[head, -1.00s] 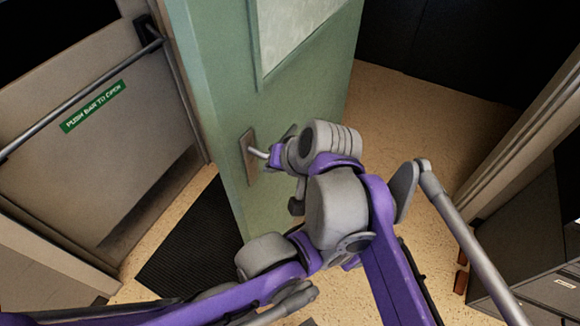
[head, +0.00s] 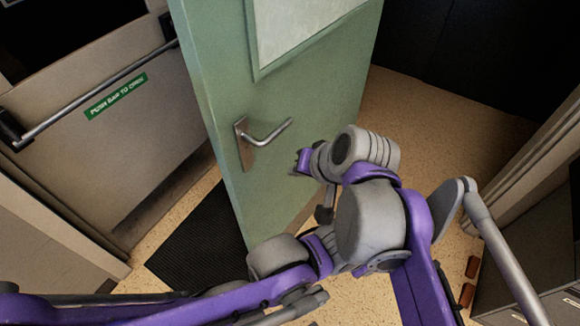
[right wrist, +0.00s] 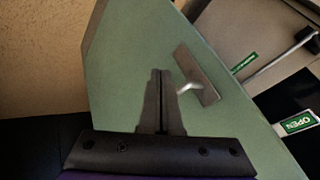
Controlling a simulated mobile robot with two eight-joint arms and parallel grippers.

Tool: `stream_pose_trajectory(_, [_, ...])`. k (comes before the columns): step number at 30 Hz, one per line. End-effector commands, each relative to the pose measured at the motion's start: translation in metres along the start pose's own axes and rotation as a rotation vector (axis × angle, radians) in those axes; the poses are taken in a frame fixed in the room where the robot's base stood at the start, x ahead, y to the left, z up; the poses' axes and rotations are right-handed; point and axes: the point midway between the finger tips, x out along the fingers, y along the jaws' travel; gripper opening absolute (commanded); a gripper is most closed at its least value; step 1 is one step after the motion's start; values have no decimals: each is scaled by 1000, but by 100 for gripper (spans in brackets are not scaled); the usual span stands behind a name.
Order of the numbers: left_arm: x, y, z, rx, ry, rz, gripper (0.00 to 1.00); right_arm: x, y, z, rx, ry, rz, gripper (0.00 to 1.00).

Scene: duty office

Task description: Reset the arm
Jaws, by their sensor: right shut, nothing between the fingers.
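My right gripper (head: 302,162) is at the end of the purple and grey arm in the middle of the head view. It is apart from the green door's lever handle (head: 268,134), to the right of and below it. In the right wrist view its two fingers (right wrist: 161,75) are together with nothing between them, and the handle (right wrist: 190,86) shows just to their right. The green door (head: 225,95) stands open with a pale panel near its top. My left gripper is not in view.
A grey door with a push bar (head: 95,98) and a green sign (head: 116,95) is at the left. A dark mat (head: 205,240) lies on the tan floor (head: 425,130). Grey cabinets (head: 540,250) stand at the right edge.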

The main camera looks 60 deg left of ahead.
Motion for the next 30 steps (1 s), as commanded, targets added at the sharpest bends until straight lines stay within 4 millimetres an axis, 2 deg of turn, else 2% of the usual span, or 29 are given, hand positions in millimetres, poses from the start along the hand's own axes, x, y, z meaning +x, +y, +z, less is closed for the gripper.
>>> stream_pose_trajectory(1, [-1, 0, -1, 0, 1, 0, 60, -14, -3, 3, -1, 0, 0, 0])
stream_pose_trajectory(3, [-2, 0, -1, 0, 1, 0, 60, -30, -6, 5, -1, 0, 0, 0])
stream_pose_trajectory(10, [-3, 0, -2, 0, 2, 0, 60, -67, -14, 10, 0, 0, 0, 0])
stream_pose_trajectory(15, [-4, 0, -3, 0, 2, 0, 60, -78, -16, 12, 0, 0, 0, 0])
stream_pose_trajectory(23, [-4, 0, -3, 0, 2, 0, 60, -80, -15, 12, 1, 0, 1, 0])
stream_pose_trajectory(26, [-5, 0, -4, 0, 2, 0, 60, -84, 2, 14, 22, 10, 23, 0])
stream_pose_trajectory(29, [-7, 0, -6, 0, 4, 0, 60, -95, 45, 23, 74, 35, 82, 0])
stream_pose_trajectory(30, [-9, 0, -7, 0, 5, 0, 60, -102, 69, 30, 104, 49, 116, 0])
